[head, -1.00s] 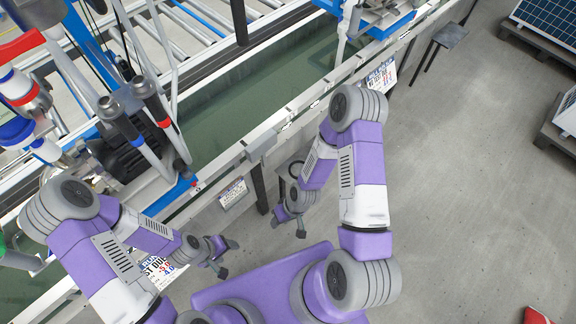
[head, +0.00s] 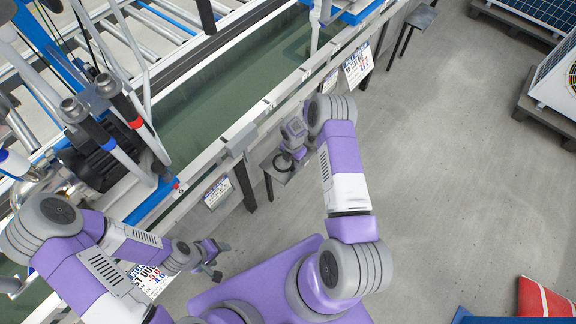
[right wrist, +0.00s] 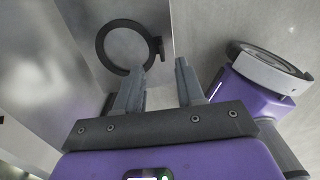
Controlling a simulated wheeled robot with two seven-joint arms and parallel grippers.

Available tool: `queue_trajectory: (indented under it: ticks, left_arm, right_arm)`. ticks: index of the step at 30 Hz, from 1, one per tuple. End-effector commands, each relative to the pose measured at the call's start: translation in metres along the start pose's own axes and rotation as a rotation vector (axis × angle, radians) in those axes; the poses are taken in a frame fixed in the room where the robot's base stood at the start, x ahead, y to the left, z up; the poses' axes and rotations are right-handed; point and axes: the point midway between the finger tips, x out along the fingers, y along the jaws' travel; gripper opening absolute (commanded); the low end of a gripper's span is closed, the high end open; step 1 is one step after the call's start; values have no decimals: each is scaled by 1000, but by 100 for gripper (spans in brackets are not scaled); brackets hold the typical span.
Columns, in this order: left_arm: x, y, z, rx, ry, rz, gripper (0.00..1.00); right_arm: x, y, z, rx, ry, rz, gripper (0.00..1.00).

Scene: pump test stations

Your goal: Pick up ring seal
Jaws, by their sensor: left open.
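The ring seal is a black ring with a small tab, and it shows in the right wrist view (right wrist: 101,46) on a grey metal surface. My right gripper (right wrist: 159,72) is open and empty there. Its left fingertip appears close to the ring's lower edge; I cannot tell whether they touch. In the head view my right gripper (head: 284,163) is over a small grey stand (head: 270,170) beside the test line, and the ring is hard to make out there. My left gripper (head: 221,261) is open and empty, low at the left, away from the ring.
The test line with its greenish trough (head: 215,95) runs diagonally behind the stand. A black pump (head: 95,160) with hoses stands at the left. Pallets with panels (head: 540,35) are at the upper right and a red item (head: 545,300) at the lower right. The floor between is clear.

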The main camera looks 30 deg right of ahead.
Motion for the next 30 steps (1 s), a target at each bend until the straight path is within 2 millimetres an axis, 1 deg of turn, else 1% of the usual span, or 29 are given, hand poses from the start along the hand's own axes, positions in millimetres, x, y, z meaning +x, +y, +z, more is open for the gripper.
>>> queue_trajectory:
  ticks: [1,5,9,12,15,20,27,28,30]
  left_arm:
    - [2,-1,0,0,0,0,62]
    - [7,-2,0,0,0,0,62]
    - [15,-6,-1,0,0,0,62]
    - [18,-7,-1,0,0,0,62]
    - [18,-7,-1,0,0,0,62]
    - [18,-6,-1,0,0,0,62]
    - [18,-6,-1,0,0,0,62]
    - [18,-6,-1,0,0,0,62]
    - [18,-6,-1,0,0,0,62]
  right_arm:
    - [6,0,0,1,1,-1,38]
    - [18,-1,2,3,0,0,38]
    - [41,-3,5,4,1,0,38]
    - [53,-3,5,4,1,1,38]
    - [57,-3,5,4,1,2,38]
    - [55,-3,5,4,1,2,38]
    - [55,-2,5,4,1,2,2]
    - [55,-2,5,4,1,2,0]
    - [55,-2,5,4,1,2,0]
